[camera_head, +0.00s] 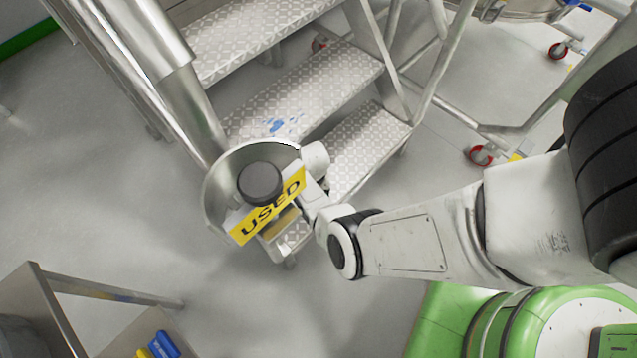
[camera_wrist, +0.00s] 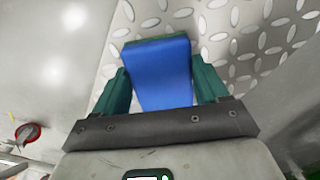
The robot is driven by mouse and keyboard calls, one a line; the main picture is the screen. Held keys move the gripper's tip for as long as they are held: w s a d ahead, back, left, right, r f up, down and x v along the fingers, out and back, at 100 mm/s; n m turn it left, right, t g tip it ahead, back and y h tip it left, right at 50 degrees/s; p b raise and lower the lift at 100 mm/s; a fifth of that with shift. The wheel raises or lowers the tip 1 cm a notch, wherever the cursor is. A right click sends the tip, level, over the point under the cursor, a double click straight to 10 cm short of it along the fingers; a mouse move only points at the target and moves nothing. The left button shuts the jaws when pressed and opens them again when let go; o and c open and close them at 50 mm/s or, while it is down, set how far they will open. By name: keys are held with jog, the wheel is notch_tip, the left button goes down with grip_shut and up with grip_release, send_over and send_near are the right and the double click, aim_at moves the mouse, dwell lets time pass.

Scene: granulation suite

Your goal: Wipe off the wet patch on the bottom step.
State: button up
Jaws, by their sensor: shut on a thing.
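In the head view, metal steps with diamond-pattern treads stand at the centre. The lowest visible tread (camera_head: 368,140) is partly covered by my arm; I see no wet patch on its bare part. Blue wet-looking marks (camera_head: 275,124) lie on the tread above it (camera_head: 325,80). My gripper (camera_wrist: 160,68) has green fingers shut on a blue block or cloth (camera_wrist: 160,78). In the wrist view it is in front of diamond-plate metal (camera_wrist: 255,30); I cannot tell whether it touches. In the head view my gripper is hidden behind a sign and metal bowl.
A metal bowl (camera_head: 216,190) with a black knob (camera_head: 260,183) and a yellow "USED" sign (camera_head: 268,208) blocks the head view. A metal frame (camera_head: 45,310) stands at lower left, with a blue item (camera_head: 164,345) beside it. Red casters (camera_head: 481,155) stand at right.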

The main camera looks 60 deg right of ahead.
jog(key=shift+w+a+f, duration=0.1)
jog(key=shift+a+f, duration=0.1)
jog(key=shift+a, duration=0.55)
jog(key=shift+r, duration=0.1)
notch_tip(320, 180, up, 6)
jog(key=p, duration=0.6)
jog(key=shift+d+r, duration=0.1)
notch_tip(320, 180, up, 3)
jog(key=p, duration=0.3)
